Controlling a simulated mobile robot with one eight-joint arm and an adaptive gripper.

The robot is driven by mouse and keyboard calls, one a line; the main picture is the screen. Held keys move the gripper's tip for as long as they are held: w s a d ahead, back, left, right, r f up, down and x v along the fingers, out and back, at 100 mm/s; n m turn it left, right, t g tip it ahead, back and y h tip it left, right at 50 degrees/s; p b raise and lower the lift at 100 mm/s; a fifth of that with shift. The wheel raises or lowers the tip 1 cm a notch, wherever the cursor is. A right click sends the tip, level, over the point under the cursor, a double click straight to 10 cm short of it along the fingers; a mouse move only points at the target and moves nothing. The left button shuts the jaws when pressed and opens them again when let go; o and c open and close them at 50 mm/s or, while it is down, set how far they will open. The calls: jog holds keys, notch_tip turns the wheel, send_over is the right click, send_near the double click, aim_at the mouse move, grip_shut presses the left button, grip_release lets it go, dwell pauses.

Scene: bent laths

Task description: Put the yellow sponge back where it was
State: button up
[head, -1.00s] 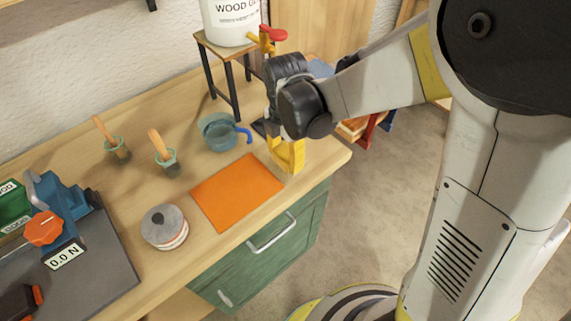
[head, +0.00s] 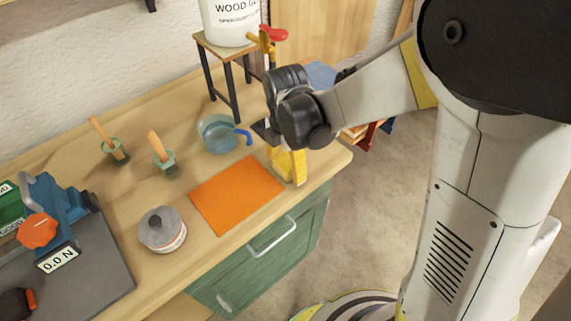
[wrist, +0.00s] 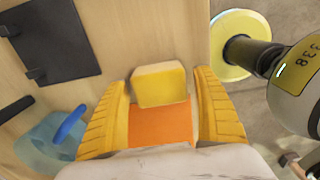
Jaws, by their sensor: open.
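The yellow sponge (wrist: 159,84) shows in the wrist view as a small block on the wooden bench top. It lies between the tips of my gripper (wrist: 162,92), whose two yellow ribbed fingers stand apart on either side of it. A narrow gap shows at the right finger; at the left I cannot tell whether they touch. In the head view my gripper (head: 288,168) points down near the bench's right end, and sponge and fingers are hard to tell apart there. An orange mat (head: 236,193) lies flat just left of the gripper; part of it shows in the wrist view (wrist: 160,126).
A blue-clear mug (head: 217,135) stands close behind the mat. A small stand (head: 228,85) carries a wood glue tub. A grey lidded tin (head: 161,230), two pots with wooden handles (head: 163,158) and a force gauge (head: 60,220) stand left. The bench's front edge is close.

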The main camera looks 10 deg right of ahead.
aim_at(286, 161)
notch_tip(286, 161, up, 12)
jog(key=p, duration=0.5)
jog(key=s+d+r+m+t, duration=0.3)
jog(key=s+d+r+m, duration=0.1)
jog(key=m, duration=0.8)
jog(key=s+d+r+m+t, duration=0.4)
jog(key=s+d+m, duration=0.2)
jog(key=d+m, duration=0.3)
jog(key=shift+s+d+m+b, duration=0.3)
jog(key=shift+s+m, duration=0.1)
jog(key=shift+m, duration=1.5)
jog(key=shift+r, duration=0.1)
